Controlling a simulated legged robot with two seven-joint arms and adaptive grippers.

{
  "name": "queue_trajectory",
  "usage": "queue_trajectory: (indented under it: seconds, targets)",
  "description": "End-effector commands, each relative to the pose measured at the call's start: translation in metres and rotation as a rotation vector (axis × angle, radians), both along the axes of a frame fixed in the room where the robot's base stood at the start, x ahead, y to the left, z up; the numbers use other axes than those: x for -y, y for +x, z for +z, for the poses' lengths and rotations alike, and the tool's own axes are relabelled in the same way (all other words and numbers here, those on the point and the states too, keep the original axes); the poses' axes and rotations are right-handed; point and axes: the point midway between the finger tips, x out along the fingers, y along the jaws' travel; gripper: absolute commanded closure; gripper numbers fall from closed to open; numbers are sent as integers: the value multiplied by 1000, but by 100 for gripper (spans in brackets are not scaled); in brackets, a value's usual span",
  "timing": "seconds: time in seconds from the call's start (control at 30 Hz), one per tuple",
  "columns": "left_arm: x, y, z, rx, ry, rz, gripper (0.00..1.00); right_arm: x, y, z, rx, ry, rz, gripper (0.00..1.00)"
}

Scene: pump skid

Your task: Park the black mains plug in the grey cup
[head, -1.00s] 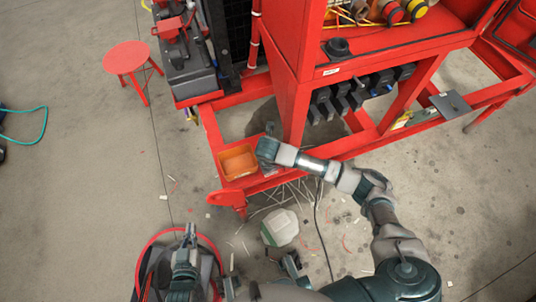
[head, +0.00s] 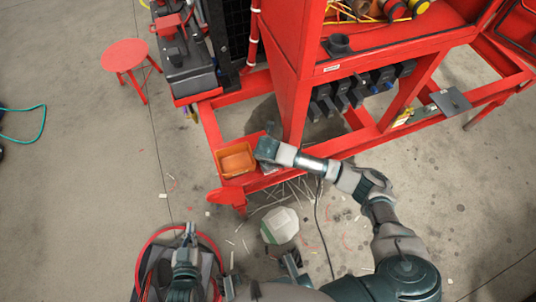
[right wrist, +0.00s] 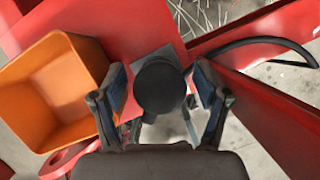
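A black round-topped piece (right wrist: 160,85), which looks like the mains plug, stands between the fingers of my right gripper (right wrist: 160,95) in the right wrist view. The two fingers are spread on either side of it, with what looks like a narrow gap at each. In the head view my right gripper (head: 266,150) is beside the orange bin and hides the plug. A dark grey cup (head: 340,45) stands on the upper red shelf. My left gripper (head: 188,234) is low at the left; its fingers are too small to read.
An orange bin (head: 236,160) sits left of my right gripper; it also shows in the right wrist view (right wrist: 60,85). A black cable (right wrist: 255,42) curves off to the right. Red frame beams (head: 330,155) run close by. A red stool (head: 126,57) stands at the left.

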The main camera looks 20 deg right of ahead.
Motion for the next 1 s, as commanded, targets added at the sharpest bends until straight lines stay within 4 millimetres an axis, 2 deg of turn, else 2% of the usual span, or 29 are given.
queue_trajectory:
  seconds: [0.27, 0.37, 0.7, 0.83, 1.0]
  targets:
    - [0, 0, 0, 0, 0, 0, 100, 0, -1, 5, 0, 0, -1, 22]
    - [0, 0, 0, 0, 0, 0, 100, -2, -5, 17, 3, 1, 1, 22]
    - [0, 0, 0, 0, 0, 0, 100, -12, -31, 85, 2, 1, 2, 22]
    - [0, 0, 0, 0, 0, 0, 100, -15, -37, 102, 2, 1, 1, 22]
    - [0, 0, 0, 0, 0, 0, 100, -16, -41, 110, -1, 0, 0, 22]
